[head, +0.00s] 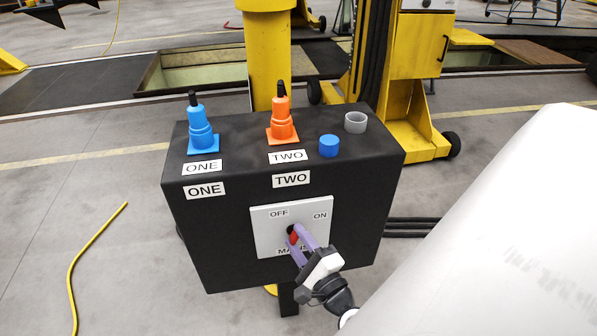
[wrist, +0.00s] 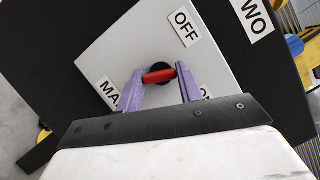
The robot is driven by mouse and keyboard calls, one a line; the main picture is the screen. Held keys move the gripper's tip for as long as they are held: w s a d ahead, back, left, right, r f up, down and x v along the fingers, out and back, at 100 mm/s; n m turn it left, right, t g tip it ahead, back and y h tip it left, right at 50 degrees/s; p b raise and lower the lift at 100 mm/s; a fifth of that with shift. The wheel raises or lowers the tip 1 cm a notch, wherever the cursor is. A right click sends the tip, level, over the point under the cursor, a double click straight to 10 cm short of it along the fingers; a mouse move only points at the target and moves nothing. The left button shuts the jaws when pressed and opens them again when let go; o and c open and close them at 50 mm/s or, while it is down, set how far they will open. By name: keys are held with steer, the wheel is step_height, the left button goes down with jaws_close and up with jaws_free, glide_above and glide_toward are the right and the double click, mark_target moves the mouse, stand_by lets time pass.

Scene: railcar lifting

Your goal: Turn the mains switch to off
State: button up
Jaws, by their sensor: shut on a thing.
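The mains switch is a red handle (head: 293,238) on a black round base, on a white plate (head: 265,216) on the front of a black box. The plate has OFF at upper left, ON at upper right and MAINS below, partly hidden. My gripper (head: 298,236) is at the switch, its purple fingers shut on the red handle. In the wrist view, the red handle (wrist: 158,76) lies across between the two fingertips of my gripper (wrist: 160,84). The handle looks near upright on the plate; I cannot tell which label it points to.
The black box (head: 230,255) carries a blue cone-like knob ONE (head: 201,130), an orange one TWO (head: 282,122), a blue cap (head: 329,146) and a grey ring (head: 355,123). A yellow lifting column (head: 270,60) stands behind. Open floor lies left.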

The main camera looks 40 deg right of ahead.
steer(key=shift+r+n+g+y, duration=0.1)
steer(key=shift+n+g+y, duration=0.25)
steer(key=shift+n, duration=0.75)
steer(key=shift+n+g+y, duration=0.15)
steer(key=shift+n+g, duration=0.3)
steer(key=shift+n, duration=0.65)
steer(key=o, duration=1)
steer(key=s, duration=0.4)
steer(key=s+a+b, duration=0.1)
steer(key=s, duration=0.4)
steer(key=s+a, duration=0.1)
steer(key=s, duration=0.3)
steer(key=shift+s, duration=0.35)
steer(key=shift+a, duration=0.1)
